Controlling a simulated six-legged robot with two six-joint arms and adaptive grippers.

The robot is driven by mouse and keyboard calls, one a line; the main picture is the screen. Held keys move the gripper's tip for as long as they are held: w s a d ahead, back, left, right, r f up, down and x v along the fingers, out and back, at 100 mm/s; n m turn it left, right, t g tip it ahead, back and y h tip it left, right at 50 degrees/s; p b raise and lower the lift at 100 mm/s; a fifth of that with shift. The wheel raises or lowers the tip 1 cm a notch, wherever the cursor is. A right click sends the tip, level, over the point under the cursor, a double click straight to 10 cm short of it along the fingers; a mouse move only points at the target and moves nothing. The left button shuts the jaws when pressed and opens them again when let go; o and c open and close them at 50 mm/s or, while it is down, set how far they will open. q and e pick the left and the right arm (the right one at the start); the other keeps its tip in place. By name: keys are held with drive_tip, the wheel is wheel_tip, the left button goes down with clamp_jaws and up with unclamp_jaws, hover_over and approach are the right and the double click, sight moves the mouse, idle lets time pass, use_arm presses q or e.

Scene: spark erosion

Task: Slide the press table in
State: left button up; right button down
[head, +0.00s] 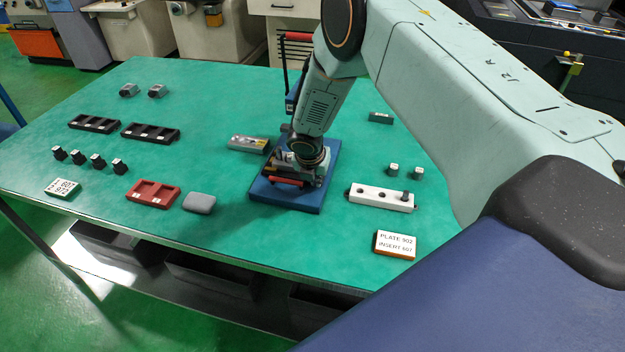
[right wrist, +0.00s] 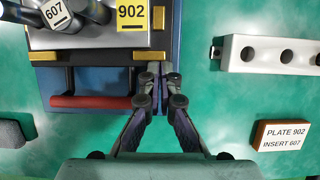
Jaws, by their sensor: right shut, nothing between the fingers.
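The press stands on a blue base (head: 285,198) near the middle of the bench, mostly hidden behind my right arm. Its press table (right wrist: 100,80) is dark with gold edge pieces and has a red handle (right wrist: 88,101) along its front; the handle also shows in the head view (head: 285,181). A grey block labelled 902 (right wrist: 130,38) and a part labelled 607 (right wrist: 54,14) sit on it. My right gripper (right wrist: 162,74) is shut and empty, its fingertips beside the handle's right end. I cannot tell whether they touch it. My left gripper is not in view.
A white holed block (head: 380,197) and a sign reading PLATE 902, INSERT 607 (head: 396,244) lie to the right. A grey rounded block (head: 200,202) and a red tray (head: 153,193) lie to the left. Green bench surface is clear in front of the base.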

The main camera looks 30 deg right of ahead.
drive_tip(key=w+d, duration=0.1)
drive_tip(key=d, duration=0.1)
drive_tip(key=w+d+b, duration=0.1)
drive_tip(key=w, duration=0.1)
drive_tip(key=shift+w+d+f, duration=0.15)
drive_tip(key=shift+d+f, duration=0.05)
drive_tip(key=shift+d, duration=0.2)
drive_tip(key=shift+w+d+b, duration=0.45)
drive_tip(key=shift+b, duration=0.3)
drive_tip(key=shift+w+d+r, duration=0.1)
drive_tip(key=shift+r, duration=0.25)
drive_tip(key=shift+w, duration=0.1)
drive_tip(key=shift+r, duration=0.1)
